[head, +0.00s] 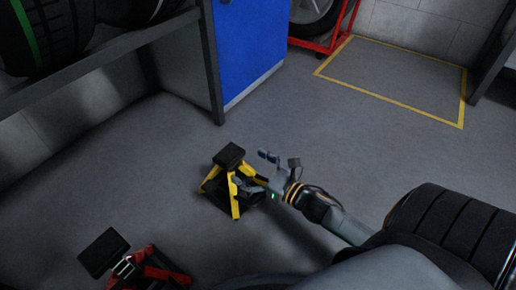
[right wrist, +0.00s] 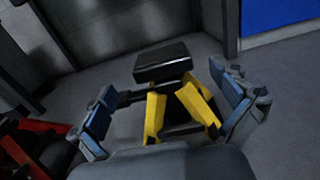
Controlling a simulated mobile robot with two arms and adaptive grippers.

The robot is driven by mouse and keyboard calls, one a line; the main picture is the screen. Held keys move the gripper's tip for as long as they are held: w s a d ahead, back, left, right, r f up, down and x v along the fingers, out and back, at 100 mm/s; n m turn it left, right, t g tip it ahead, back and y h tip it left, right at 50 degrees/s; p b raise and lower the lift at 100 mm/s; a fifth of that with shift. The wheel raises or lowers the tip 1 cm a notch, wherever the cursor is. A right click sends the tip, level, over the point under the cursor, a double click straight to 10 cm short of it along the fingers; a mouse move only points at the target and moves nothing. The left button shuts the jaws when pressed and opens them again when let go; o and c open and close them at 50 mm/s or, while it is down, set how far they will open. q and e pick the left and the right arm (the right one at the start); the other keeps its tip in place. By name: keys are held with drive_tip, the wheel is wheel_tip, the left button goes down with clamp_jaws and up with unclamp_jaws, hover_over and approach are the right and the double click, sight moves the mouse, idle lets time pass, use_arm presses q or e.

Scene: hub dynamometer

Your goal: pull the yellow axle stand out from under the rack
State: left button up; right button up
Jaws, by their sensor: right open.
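The yellow axle stand (head: 234,195) stands upright on the grey floor, with a black top pad. It is in front of the rack (head: 212,62), whose post is farther back. My right gripper (head: 262,172) is at the stand's right side in the head view. In the right wrist view the stand (right wrist: 187,108) is between the spread fingers of my right gripper (right wrist: 168,100), which is open. Whether the fingers touch the stand I cannot tell. My left gripper is not in view.
A red axle stand (head: 150,272) with a black pad is at the lower left. Tyres (head: 40,35) lie on the rack. A blue cabinet (head: 250,45) stands behind.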

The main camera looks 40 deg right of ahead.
drive_tip(key=shift+v, duration=1.95)
drive_tip(key=shift+r, duration=0.1)
